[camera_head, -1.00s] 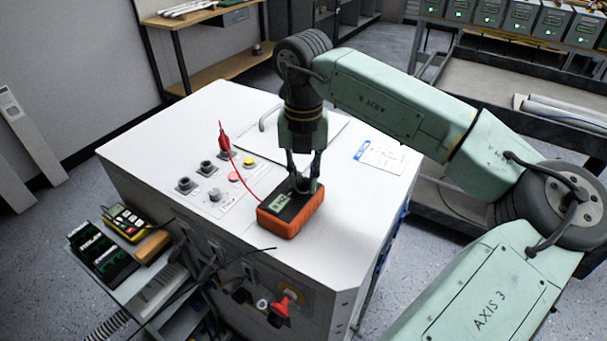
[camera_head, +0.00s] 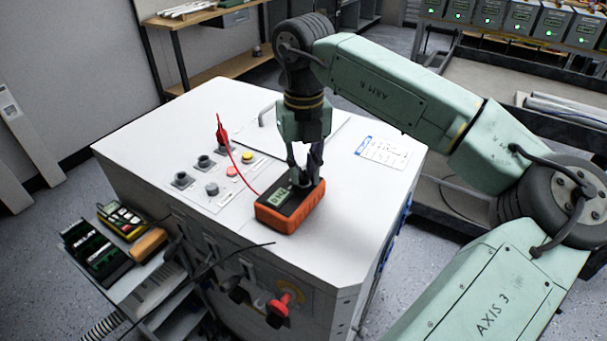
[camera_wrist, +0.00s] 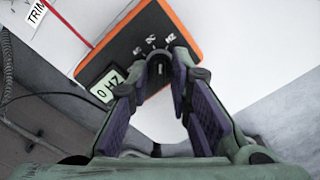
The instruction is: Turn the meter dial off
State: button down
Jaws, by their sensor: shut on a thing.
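The meter (camera_head: 289,207) is an orange box with a black face, lying flat on the white cabinet top. It also shows in the wrist view (camera_wrist: 112,73), where its display (camera_wrist: 105,86) reads "0 HZ". Its dial (camera_wrist: 158,69) is a dark round knob with markings around it, one of them "HZ". My gripper (camera_head: 303,181) points down over the far end of the meter. In the wrist view my gripper (camera_wrist: 159,60) has its fingertips on either side of the dial, shut on it. The fingers hide part of the dial in the head view.
A red probe (camera_head: 222,131) stands on the white cabinet (camera_head: 140,135), its red lead running to the meter. Buttons and knobs (camera_head: 212,188) sit left of the meter. A red-handled switch (camera_head: 283,303) is on the cabinet's front. A side shelf (camera_head: 135,270) holds other instruments.

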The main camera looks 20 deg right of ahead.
jog(key=n+b, duration=0.2)
jog(key=n, duration=0.2)
jog(key=shift+n, duration=0.3)
jog(key=n+b, duration=0.1)
jog(key=n, duration=0.4)
jog(key=shift+n, duration=0.3)
jog(key=n, duration=0.4)
jog(key=shift+b, duration=0.3)
jog(key=n, duration=0.5)
jog(key=shift+n, duration=0.5)
jog(key=c, duration=1.4)
grip_release()
jog(key=shift+c, duration=0.2)
jog(key=shift+r, duration=0.1)
